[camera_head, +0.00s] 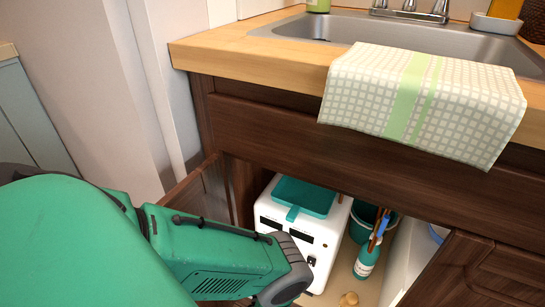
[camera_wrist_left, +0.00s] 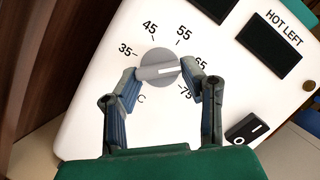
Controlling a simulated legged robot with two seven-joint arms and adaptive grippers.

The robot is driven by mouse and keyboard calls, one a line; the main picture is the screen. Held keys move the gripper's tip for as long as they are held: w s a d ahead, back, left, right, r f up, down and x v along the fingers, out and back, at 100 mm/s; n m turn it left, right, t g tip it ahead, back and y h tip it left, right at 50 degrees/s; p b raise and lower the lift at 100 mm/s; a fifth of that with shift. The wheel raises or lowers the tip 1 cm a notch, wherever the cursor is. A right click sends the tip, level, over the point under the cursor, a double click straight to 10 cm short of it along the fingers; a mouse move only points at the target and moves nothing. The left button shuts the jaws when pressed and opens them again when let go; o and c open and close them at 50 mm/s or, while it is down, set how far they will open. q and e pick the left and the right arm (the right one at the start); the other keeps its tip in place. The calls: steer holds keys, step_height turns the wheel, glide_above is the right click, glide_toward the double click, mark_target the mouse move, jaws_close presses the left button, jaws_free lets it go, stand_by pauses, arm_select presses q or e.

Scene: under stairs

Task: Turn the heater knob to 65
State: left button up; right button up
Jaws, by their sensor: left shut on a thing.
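The heater is a white box (camera_head: 328,236) inside the open cabinet under the sink; its white front panel (camera_wrist_left: 85,125) fills the left wrist view. The grey round knob (camera_wrist_left: 157,61) has a dial marked 35, 45, 55, 65 and 75. Its white pointer line points right, roughly toward 65; a finger partly covers that side. My left gripper (camera_wrist_left: 159,75) is shut on the knob, one finger at each side. In the head view my left arm hides the knob and the fingers. My right gripper is not in view.
A black rocker switch (camera_wrist_left: 246,127) and a dark display (camera_wrist_left: 268,50) labelled HOT LEFT are on the panel. A teal tray (camera_head: 306,196) sits on the heater. A spray bottle (camera_head: 367,262) and a bucket (camera_head: 361,222) stand right of it. A towel (camera_head: 425,95) hangs over the counter edge.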

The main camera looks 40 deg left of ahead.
mark_target(274, 221)
arm_select(q)
steer(key=shift+s+d+f+m, duration=0.15)
steer(key=shift+f+m, duration=0.1)
steer(key=shift+m, duration=0.45)
steer(key=shift+t+h, duration=0.3)
steer(key=o, duration=1.1)
steer(key=shift+o, duration=0.2)
steer(key=shift+a+r, duration=0.1)
steer(key=shift+a, duration=0.1)
steer(key=shift+r, duration=0.5)
step_height(274, 221, up, 9)
steer(key=shift+d, duration=0.15)
